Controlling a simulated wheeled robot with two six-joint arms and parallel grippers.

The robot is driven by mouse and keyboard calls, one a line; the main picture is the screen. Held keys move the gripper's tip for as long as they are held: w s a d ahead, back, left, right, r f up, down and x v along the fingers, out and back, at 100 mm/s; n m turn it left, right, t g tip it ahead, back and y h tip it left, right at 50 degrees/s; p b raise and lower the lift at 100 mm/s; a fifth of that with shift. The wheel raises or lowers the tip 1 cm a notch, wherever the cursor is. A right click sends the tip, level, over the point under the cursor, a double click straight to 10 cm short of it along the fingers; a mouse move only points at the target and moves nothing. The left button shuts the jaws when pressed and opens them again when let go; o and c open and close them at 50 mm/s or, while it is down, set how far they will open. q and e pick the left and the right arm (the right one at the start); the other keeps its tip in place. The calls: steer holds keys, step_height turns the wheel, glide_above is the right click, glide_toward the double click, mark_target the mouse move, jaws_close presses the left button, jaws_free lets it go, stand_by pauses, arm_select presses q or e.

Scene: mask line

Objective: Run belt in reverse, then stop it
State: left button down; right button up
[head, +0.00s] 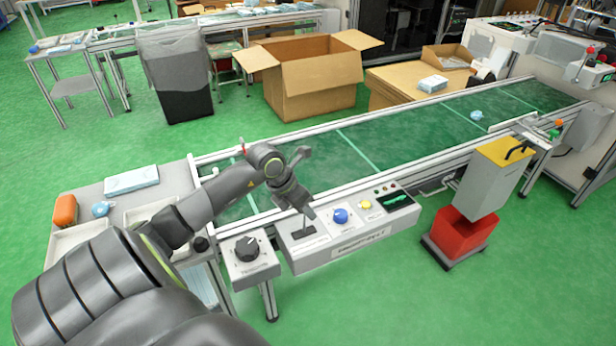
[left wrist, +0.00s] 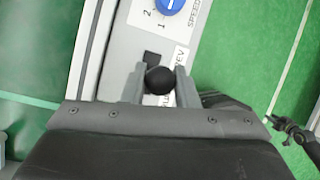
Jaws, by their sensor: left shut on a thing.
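The grey control panel (head: 346,240) is fixed along the belt's near side. Its lever sits in a dark slot (head: 304,234) at the panel's left end. My left gripper (head: 302,208) is over this lever. In the left wrist view, my left gripper (left wrist: 160,88) is shut on the lever's round black knob (left wrist: 159,80), one finger on each side. A label (left wrist: 181,62) beside the slot reads partly "REV". The green belt (head: 400,136) runs to the back right. A dark jointed part at the wrist view's right edge may be my right gripper (left wrist: 290,130).
A blue speed dial (head: 341,216), a yellow button (head: 365,204) and a small display (head: 397,200) are right of the lever. A large black knob (head: 246,249) is on a separate box to the left. A red bin (head: 461,238) stands at right. A pale blue item (head: 477,115) lies on the belt.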

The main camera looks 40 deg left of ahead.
arm_select(q)
steer(key=shift+s+a+f, duration=0.1)
steer(key=shift+s, duration=0.1)
steer(key=c, duration=1.2)
jaws_free()
arm_select(e)
steer(key=shift+d, duration=0.55)
arm_select(q)
steer(key=shift+r, duration=0.25)
steer(key=p+v, duration=0.3)
steer(key=v, duration=1.4)
steer(key=shift+a, duration=0.2)
arm_select(e)
steer(key=shift+s+a+r, duration=0.7)
steer(key=shift+s+r, duration=0.1)
steer(key=shift+r, duration=0.05)
steer(key=shift+d, duration=0.1)
